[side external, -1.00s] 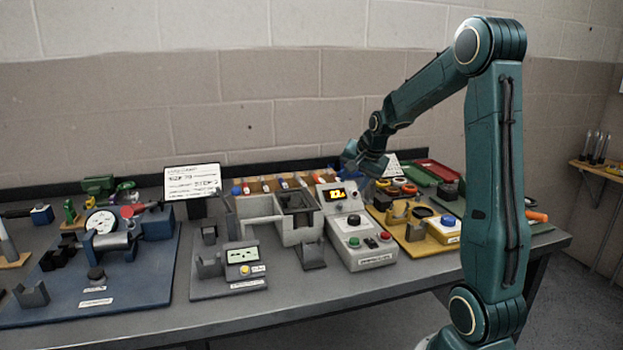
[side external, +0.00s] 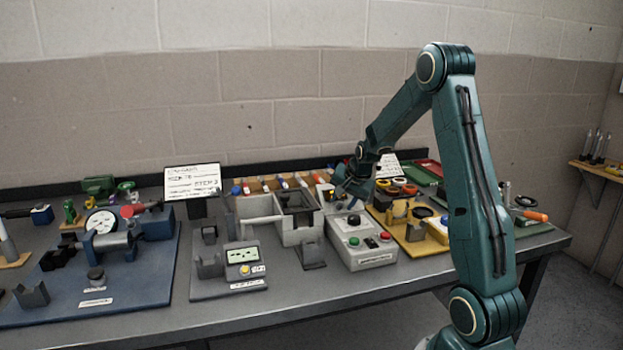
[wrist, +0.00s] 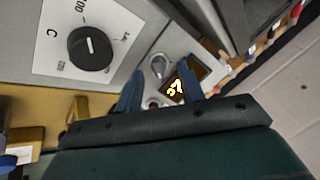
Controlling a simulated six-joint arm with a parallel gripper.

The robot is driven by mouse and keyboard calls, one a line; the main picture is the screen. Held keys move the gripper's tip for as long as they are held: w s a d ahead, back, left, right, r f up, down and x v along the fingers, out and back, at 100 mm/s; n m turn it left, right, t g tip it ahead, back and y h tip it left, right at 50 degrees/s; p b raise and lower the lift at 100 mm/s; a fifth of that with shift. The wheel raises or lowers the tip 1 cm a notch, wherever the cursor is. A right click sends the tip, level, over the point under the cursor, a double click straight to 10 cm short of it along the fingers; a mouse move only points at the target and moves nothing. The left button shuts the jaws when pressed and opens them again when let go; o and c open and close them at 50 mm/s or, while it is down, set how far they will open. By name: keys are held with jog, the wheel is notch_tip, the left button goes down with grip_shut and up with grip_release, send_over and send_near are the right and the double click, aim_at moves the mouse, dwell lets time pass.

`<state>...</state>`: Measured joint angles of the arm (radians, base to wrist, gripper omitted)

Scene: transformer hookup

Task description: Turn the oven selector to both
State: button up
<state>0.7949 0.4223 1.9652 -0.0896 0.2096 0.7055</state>
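The grey control box (side external: 368,251) has a black knob (side external: 354,220) on top, with a green and a red button in front. In the wrist view, a black round knob (wrist: 90,48) sits on a white plate marked "100", "C" and what looks like "60". My gripper (side external: 346,196) is low over the back of the box. In the wrist view its fingers (wrist: 160,84) are apart with nothing clamped. A small metal fitting (wrist: 158,66) and an orange-lit display (wrist: 178,87) show around and between them. I cannot tell which control is the selector.
A wooden rack of colourful-handled tools is behind. The front table edge is clear.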

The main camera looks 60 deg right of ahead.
grip_shut()
jog(key=shift+n, duration=0.4)
jog(key=n, duration=0.2)
jog(key=shift+w+n, duration=0.15)
jog(key=shift+n, duration=0.15)
jog(key=n, duration=0.4)
jog(key=shift+w+a+g+h, duration=0.2)
jog(key=shift+g+h, duration=0.1)
jog(key=shift+g, duration=0.1)
jog(key=n, duration=0.4)
jog(key=shift+w+a+n, duration=0.1)
jog(key=shift+a+n, duration=0.05)
jog(key=shift+n, duration=0.15)
jog(key=shift+a+f+n+g+h, duration=0.1)
jog(key=shift+n+g+h, duration=0.1)
jog(key=shift+n, duration=0.7)
jog(key=shift+a+n+g+h, duration=0.1)
jog(key=shift+n+h, duration=0.1)
jog(key=shift+n, duration=0.7)
